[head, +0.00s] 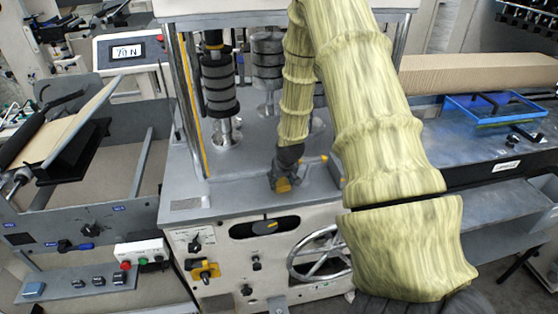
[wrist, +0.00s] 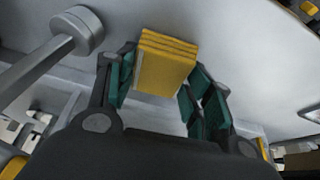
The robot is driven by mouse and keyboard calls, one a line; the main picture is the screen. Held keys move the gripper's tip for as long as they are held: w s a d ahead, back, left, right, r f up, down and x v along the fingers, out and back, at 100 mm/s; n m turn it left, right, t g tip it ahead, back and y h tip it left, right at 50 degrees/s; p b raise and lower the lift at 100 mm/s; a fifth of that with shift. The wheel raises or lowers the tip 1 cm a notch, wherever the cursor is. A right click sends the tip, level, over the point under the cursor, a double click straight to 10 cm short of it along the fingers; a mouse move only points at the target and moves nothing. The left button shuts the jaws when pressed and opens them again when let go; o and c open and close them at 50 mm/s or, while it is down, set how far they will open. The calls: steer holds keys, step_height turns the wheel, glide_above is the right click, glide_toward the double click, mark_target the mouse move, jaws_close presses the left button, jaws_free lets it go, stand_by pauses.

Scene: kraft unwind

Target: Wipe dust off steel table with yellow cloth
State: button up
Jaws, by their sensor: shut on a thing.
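My gripper (head: 286,176) is low over the front part of the grey steel table (head: 232,190) of the middle machine. In the wrist view my gripper (wrist: 157,88) has its dark green finger pads on either side of a folded yellow cloth (wrist: 168,58) and is shut on it. A little of the yellow cloth (head: 283,185) also shows under the gripper in the head view. The steel table (wrist: 225,45) fills much of the wrist view behind the cloth. I cannot tell whether the cloth touches it. I cannot make out dust clearly.
Dark weight stacks on rods (head: 219,85) stand behind the gripper on the table. A steel post with a yellow stripe (head: 186,100) rises at the left. A handwheel (head: 318,254) and knobs are on the front panel below. A display reading 70 N (head: 130,51) is at the left.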

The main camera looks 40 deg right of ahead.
mark_target(239, 190)
steer(key=shift+a, duration=0.1)
steer(key=shift+w+a, duration=0.55)
steer(key=shift+a, duration=0.25)
steer(key=shift+w+a, duration=0.5)
steer(key=shift+a, duration=0.3)
steer(key=shift+a, duration=0.1)
steer(key=shift+w+a+b, duration=0.15)
steer(key=shift+w+a, duration=0.35)
steer(key=shift+a, duration=0.25)
steer(key=shift+w+a+b, duration=0.15)
steer(key=shift+w+a, duration=0.3)
steer(key=shift+a, duration=0.3)
steer(key=shift+a, duration=0.1)
steer(key=shift+w+a, duration=0.55)
steer(key=shift+a, duration=0.2)
steer(key=shift+w+a, duration=0.5)
steer(key=shift+a, duration=0.25)
steer(key=shift+a, duration=0.1)
steer(key=shift+w+a, duration=0.3)
steer(key=shift+a, duration=0.1)
steer(key=shift+w+a+f, duration=0.1)
steer(key=shift+w+a, duration=0.2)
steer(key=shift+a, duration=0.3)
steer(key=shift+w+a, duration=0.3)
steer(key=shift+a, duration=0.25)
